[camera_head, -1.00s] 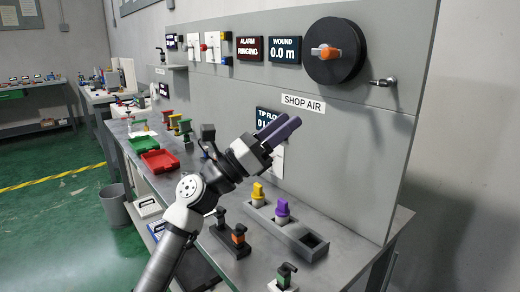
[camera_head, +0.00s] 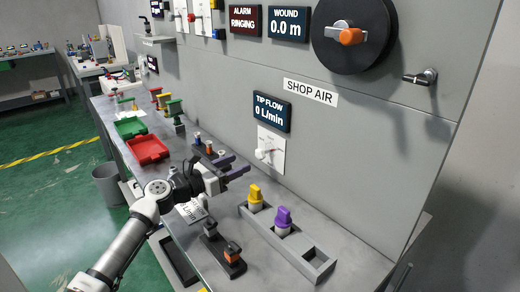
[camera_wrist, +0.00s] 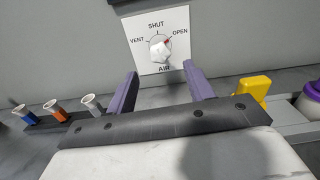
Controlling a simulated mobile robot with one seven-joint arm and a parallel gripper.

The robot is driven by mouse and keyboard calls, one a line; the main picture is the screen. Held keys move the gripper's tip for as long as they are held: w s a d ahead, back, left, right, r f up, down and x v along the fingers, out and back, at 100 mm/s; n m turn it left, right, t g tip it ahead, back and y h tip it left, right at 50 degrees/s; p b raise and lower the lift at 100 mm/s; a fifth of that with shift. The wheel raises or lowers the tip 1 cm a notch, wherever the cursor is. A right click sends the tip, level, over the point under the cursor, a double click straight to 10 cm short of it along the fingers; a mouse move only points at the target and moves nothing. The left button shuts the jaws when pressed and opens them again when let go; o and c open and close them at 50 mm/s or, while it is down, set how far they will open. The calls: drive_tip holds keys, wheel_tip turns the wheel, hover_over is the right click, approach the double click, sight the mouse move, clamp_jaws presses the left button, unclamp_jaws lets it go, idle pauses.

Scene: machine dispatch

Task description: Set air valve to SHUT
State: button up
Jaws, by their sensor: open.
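The air valve is a white knob on a white plate on the grey panel. In the head view its knob (camera_head: 264,153) is below the TIP FLOW display (camera_head: 270,111), which reads 0 L/min. In the wrist view the knob (camera_wrist: 160,49) is close ahead, with VENT at left, SHUT at top and OPEN at right. Its red mark points up and right, toward OPEN. My gripper (camera_head: 237,167) is open and empty, with purple fingers. In the wrist view the fingers (camera_wrist: 160,75) lie either side of and below the knob, apart from it.
A grey rack with a yellow-topped piece (camera_head: 255,197) and a purple-topped piece (camera_head: 283,220) is right of my gripper. Small coloured pieces in a dark holder (camera_wrist: 60,114) are at left in the wrist view. A red tray (camera_head: 147,149) is farther left.

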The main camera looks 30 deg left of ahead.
sight(257, 155)
drive_tip(key=p+x, duration=0.2)
drive_tip(key=x, duration=0.7)
drive_tip(key=shift+w+p, duration=0.2)
drive_tip(key=shift+p, duration=0.2)
drive_tip(key=shift+d, duration=0.1)
drive_tip(key=c, duration=1)
drive_tip(key=shift+o, duration=0.2)
drive_tip(key=shift+n, duration=0.3)
drive_tip(key=n+b, duration=0.2)
drive_tip(key=n, duration=0.2)
drive_tip(key=shift+n, duration=0.4)
drive_tip(key=n, duration=0.6)
drive_tip(key=shift+p, duration=0.35)
drive_tip(key=shift+n, duration=0.3)
